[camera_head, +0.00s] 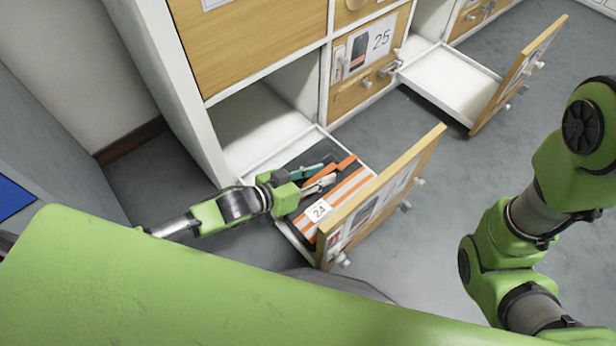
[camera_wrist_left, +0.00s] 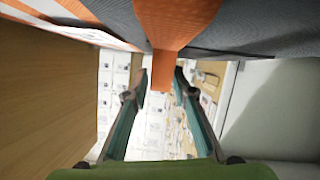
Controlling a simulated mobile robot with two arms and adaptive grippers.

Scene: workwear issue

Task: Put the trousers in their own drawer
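The folded trousers (camera_head: 345,195), dark grey with orange and pale stripes and a white "24" tag (camera_head: 318,210), lie in the pulled-out lower left drawer (camera_head: 392,190). My left gripper (camera_head: 327,173) is over the trousers, its two fingers apart. In the left wrist view the open left gripper (camera_wrist_left: 160,75) has an orange strip of the trousers (camera_wrist_left: 170,60) beside and between its fingertips. The fingers do not look closed on it; whether either touches it is unclear. My right arm shows at the right of the head view, but its gripper is out of frame.
A second open drawer (camera_head: 455,82) at the upper right looks empty. Between the open drawers, a shut drawer marked 25 (camera_head: 365,62) sits in the white cabinet. Grey floor (camera_head: 440,235) lies clear between the open drawers and my right arm.

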